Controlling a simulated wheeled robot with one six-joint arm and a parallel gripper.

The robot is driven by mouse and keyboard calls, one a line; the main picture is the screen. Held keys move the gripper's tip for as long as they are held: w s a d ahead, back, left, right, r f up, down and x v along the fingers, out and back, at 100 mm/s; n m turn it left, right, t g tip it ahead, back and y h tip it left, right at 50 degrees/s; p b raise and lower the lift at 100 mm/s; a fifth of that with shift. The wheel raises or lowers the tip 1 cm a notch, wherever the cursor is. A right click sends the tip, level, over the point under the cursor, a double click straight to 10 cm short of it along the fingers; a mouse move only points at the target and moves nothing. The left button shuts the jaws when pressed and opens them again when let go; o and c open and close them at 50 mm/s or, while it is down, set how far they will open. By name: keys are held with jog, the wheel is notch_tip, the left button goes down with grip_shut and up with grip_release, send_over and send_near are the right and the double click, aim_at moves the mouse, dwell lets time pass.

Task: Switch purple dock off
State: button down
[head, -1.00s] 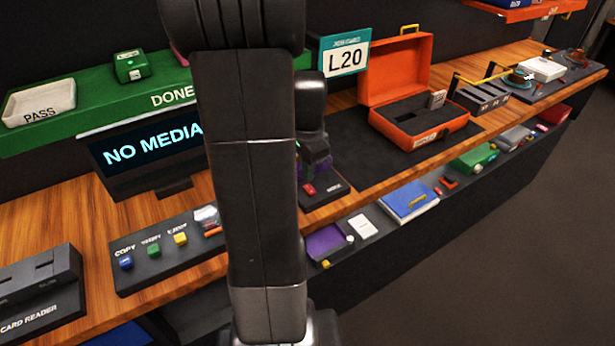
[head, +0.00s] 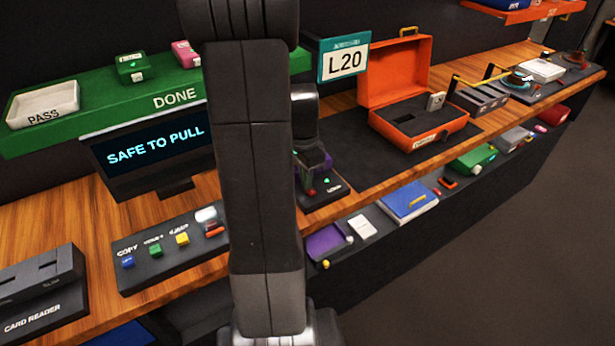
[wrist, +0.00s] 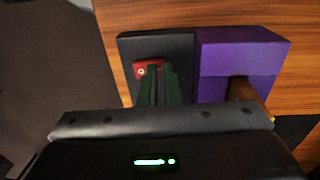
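The purple dock has a dark base (wrist: 180,48) with a purple block (wrist: 240,55) on its right in the wrist view. A red switch (wrist: 142,69) sits on the dark base. My gripper (wrist: 160,70) is shut, its dark green fingers together and empty, with the tips right at the switch and partly covering it; I cannot tell whether they touch. In the head view my gripper hangs over the dock (head: 325,198), partly hiding it. The red switch (head: 312,192) and a small green light (head: 327,181) show there. The screen (head: 155,147) reads SAFE TO PULL.
A button panel (head: 140,276) and a card reader (head: 40,300) lie to the left. An open orange case (head: 400,125) stands right of the dock. A green DONE shelf (head: 110,112) is behind. A lower shelf holds a purple box (head: 326,241) and a blue one (head: 408,203).

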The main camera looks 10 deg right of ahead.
jog(key=shift+s+a+f, duration=0.1)
jog(key=shift+s+f, duration=0.25)
jog(key=shift+f, duration=0.25)
jog(key=shift+s, duration=0.45)
jog(key=shift+d+r+p, duration=0.3)
jog(key=shift+r, duration=0.3)
notch_tip(320, 180, up, 14)
jog(key=w+p, duration=0.1)
jog(key=w, duration=0.1)
jog(key=shift+w+a+p, duration=0.15)
jog(key=shift+a+p, duration=0.2)
